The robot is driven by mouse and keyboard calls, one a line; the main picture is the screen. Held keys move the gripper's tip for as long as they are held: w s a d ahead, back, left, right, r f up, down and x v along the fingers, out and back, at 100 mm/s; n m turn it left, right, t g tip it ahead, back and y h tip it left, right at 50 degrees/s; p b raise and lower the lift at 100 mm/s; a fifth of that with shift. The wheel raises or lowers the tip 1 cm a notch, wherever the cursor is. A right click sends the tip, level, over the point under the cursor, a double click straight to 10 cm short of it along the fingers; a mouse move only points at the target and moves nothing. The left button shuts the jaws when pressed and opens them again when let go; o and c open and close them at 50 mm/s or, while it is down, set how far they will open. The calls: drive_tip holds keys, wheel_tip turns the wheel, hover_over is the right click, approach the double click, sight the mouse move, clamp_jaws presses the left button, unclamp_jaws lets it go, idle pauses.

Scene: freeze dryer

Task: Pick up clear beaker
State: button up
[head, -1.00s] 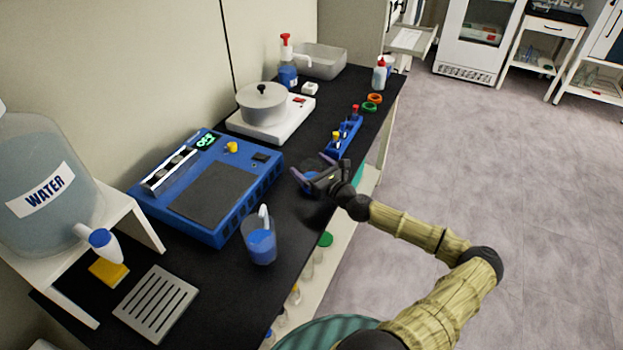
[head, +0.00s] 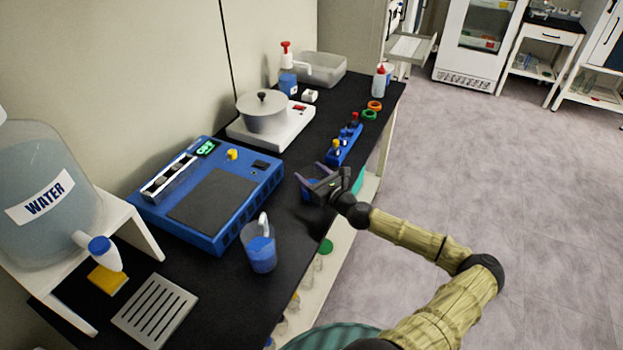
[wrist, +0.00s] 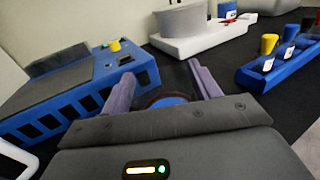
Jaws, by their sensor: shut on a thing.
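The clear beaker (head: 309,193) holds blue liquid and is near the right edge of the black bench in the head view, partly hidden by my gripper (head: 311,173). In the wrist view, its round rim and blue content (wrist: 170,100) show low between the two fingers of my gripper (wrist: 158,76). The fingers are on either side of the beaker and shut on it. It looks upright. I cannot tell whether its base touches the bench.
A jug of blue liquid (head: 260,250) stands nearer on the bench. A blue device (head: 215,195) is to the left, and a blue rack (head: 344,143) is just beyond the gripper. A pot (head: 262,113) sits on a white hot plate (head: 287,128). Open floor lies to the right.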

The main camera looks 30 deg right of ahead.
drive_tip(key=shift+r, duration=0.25)
wheel_tip(320, 180, up, 10)
drive_tip(key=shift+f, duration=0.25)
idle(0.6)
idle(0.7)
